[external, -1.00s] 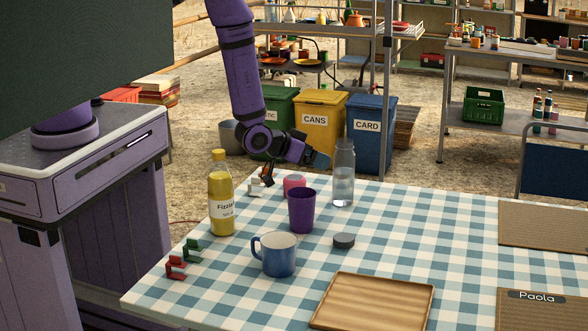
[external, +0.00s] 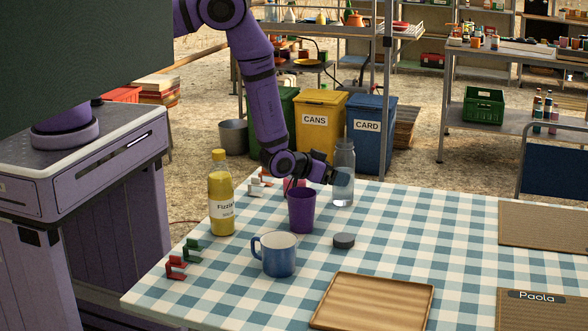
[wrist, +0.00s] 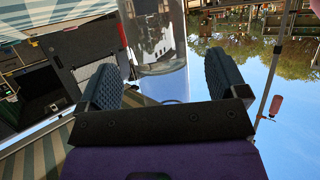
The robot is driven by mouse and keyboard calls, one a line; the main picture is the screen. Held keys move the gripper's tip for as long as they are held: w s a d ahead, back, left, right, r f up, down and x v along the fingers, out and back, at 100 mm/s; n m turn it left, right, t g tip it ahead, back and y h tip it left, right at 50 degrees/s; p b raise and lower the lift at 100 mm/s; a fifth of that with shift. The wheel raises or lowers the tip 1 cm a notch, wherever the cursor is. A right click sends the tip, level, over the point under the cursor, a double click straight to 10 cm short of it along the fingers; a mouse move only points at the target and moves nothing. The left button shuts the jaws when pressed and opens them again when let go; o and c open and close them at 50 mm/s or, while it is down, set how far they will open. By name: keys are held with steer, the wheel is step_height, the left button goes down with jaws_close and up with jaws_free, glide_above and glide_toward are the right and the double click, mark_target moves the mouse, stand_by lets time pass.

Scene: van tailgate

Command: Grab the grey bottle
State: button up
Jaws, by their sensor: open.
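The grey bottle (external: 344,158), clear and greyish with liquid in its lower part, stands upright near the far edge of the checked table. My gripper (external: 332,176) is at the bottle's left side, at about mid-height. In the wrist view the bottle (wrist: 155,35) lies between the lines of the two open fingers (wrist: 162,78), with a visible gap on each side. I cannot tell how deep it sits between them. Part of the bottle's left side is hidden by the gripper in the external view.
A purple cup (external: 301,212) stands just below my gripper in the picture, with a pink item (external: 294,186) partly hidden behind it. A yellow bottle (external: 221,195), a blue mug (external: 279,255), a dark disc (external: 343,240) and a wooden tray (external: 372,301) are also on the table.

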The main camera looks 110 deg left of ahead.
steer(key=shift+x, duration=1.55)
steer(key=shift+w, duration=0.1)
steer(key=c, duration=1)
steer(key=shift+c, duration=1)
steer(key=shift+r, duration=0.15)
